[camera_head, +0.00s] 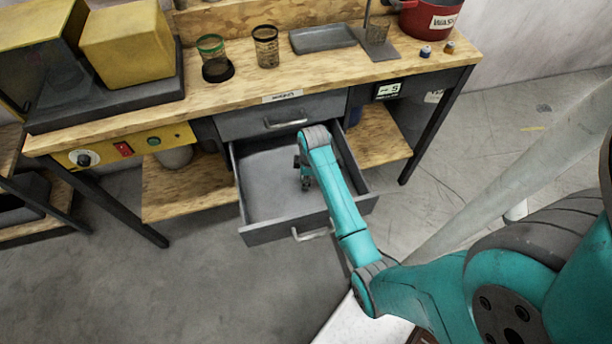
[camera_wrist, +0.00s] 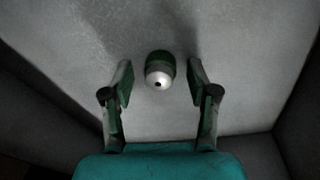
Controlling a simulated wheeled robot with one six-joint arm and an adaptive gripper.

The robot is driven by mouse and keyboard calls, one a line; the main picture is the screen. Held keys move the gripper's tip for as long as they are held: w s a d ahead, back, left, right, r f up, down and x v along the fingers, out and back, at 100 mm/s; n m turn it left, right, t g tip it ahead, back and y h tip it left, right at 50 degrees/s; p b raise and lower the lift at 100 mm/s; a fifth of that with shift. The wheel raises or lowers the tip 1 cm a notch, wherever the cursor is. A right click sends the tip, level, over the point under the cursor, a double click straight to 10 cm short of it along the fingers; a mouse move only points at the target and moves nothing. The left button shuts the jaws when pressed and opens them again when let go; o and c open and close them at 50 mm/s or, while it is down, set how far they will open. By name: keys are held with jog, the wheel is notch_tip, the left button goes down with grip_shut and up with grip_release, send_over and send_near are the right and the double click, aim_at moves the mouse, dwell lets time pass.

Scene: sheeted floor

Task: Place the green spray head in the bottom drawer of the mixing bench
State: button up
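The mixing bench (camera_head: 330,75) has a wooden top, and its grey bottom drawer (camera_head: 262,232) is pulled open below a closed drawer. My gripper (camera_head: 304,182) is down inside the open drawer. In the wrist view my gripper (camera_wrist: 159,70) is open, with a finger on each side. The green spray head (camera_wrist: 160,68), dark green with a pale rounded end facing the camera, is between the fingertips, with visible gaps on both sides. It appears to be at the grey drawer floor; exact contact is hard to tell. The head view does not show it clearly.
The closed upper drawer (camera_head: 282,116) is right above the open one. On the bench top stand a green-rimmed cup (camera_head: 211,48), a dark mesh cup (camera_head: 265,46), a grey tray (camera_head: 323,38) and a red pot (camera_head: 432,20). Drawer walls surround my gripper.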

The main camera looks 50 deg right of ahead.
notch_tip(320, 180, up, 12)
jog(key=s, duration=0.1)
jog(key=shift+s, duration=0.25)
dwell(0.8)
